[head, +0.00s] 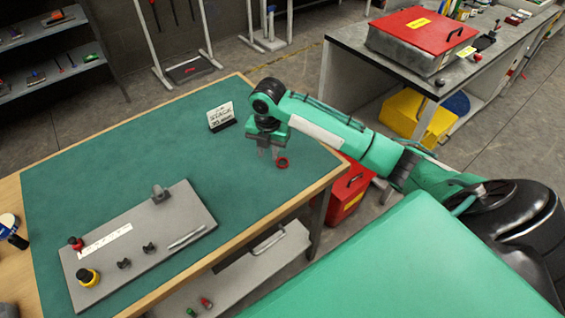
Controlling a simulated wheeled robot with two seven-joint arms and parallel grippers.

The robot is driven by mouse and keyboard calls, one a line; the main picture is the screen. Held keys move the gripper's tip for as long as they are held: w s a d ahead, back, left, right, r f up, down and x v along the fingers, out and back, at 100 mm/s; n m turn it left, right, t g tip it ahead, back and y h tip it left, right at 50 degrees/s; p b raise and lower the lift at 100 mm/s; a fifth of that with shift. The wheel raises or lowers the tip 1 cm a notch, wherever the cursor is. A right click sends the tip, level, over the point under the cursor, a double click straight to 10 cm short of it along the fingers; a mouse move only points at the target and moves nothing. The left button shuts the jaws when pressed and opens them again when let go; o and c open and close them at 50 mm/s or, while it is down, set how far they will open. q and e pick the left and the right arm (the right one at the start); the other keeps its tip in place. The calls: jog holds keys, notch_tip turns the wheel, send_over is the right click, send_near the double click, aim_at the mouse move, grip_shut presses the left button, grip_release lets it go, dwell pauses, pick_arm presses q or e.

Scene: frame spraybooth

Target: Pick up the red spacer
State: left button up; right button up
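The red spacer (282,162) is a small ring lying flat on the green mat of the table (130,143), near the table's right end. My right gripper (268,155) points down just left of the spacer. Its two fingers are apart with nothing visible between them. The right finger is close to the ring's left edge; I cannot tell whether they touch. My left gripper is not in view.
A black-and-white sign (221,117) stands left of my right gripper. A grey plate (140,243) with several small fixtures lies at the table's front left. The mat between is clear. A red toolbox (347,193) stands below the right edge.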

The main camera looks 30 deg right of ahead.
notch_tip(320, 180, up, 5)
jog(key=n, duration=0.2)
send_over(278, 161)
jog(key=f, duration=0.3)
jog(key=f+p, duration=0.1)
jog(key=f, duration=0.1)
jog(key=f+p, duration=0.1)
jog(key=f, duration=0.2)
jog(key=shift+s+a+f, duration=0.2)
jog(key=shift+a+f, duration=0.1)
notch_tip(278, 161, down, 5)
jog(key=shift+s+r+p, duration=0.1)
jog(key=shift+p, duration=1.05)
jog(key=shift+f, duration=0.25)
grip_shut()
